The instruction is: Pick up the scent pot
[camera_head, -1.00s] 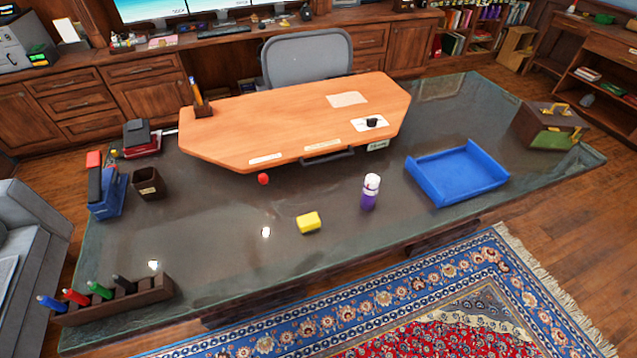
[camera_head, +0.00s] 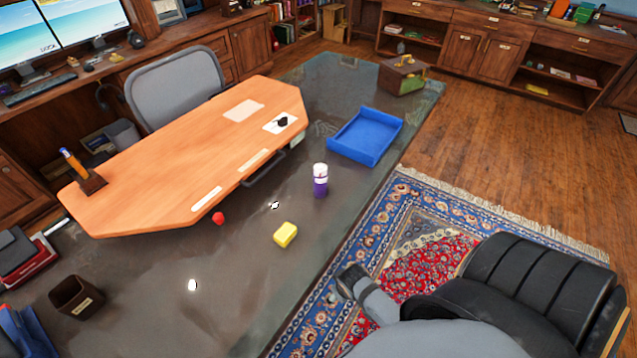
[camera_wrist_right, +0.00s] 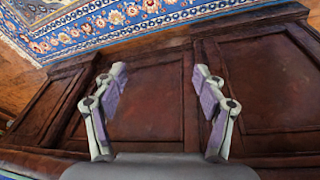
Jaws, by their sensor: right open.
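A small purple container with a white top (camera_head: 320,181) stands upright on the dark glossy desk, right of centre in the head view. It may be the scent pot, but I cannot read a label on it. My right gripper (camera_wrist_right: 160,88) is open in the right wrist view, with nothing between its two fingers. It faces dark wood panels (camera_wrist_right: 145,110), and the container does not show there. Neither gripper can be made out in the head view.
A yellow block (camera_head: 285,234) and a red ball (camera_head: 218,218) lie near the container. A blue tray (camera_head: 366,137) sits behind it. An orange-brown desktop panel (camera_head: 190,150) is at left. A black padded chair-like shape (camera_head: 540,290) fills the lower right.

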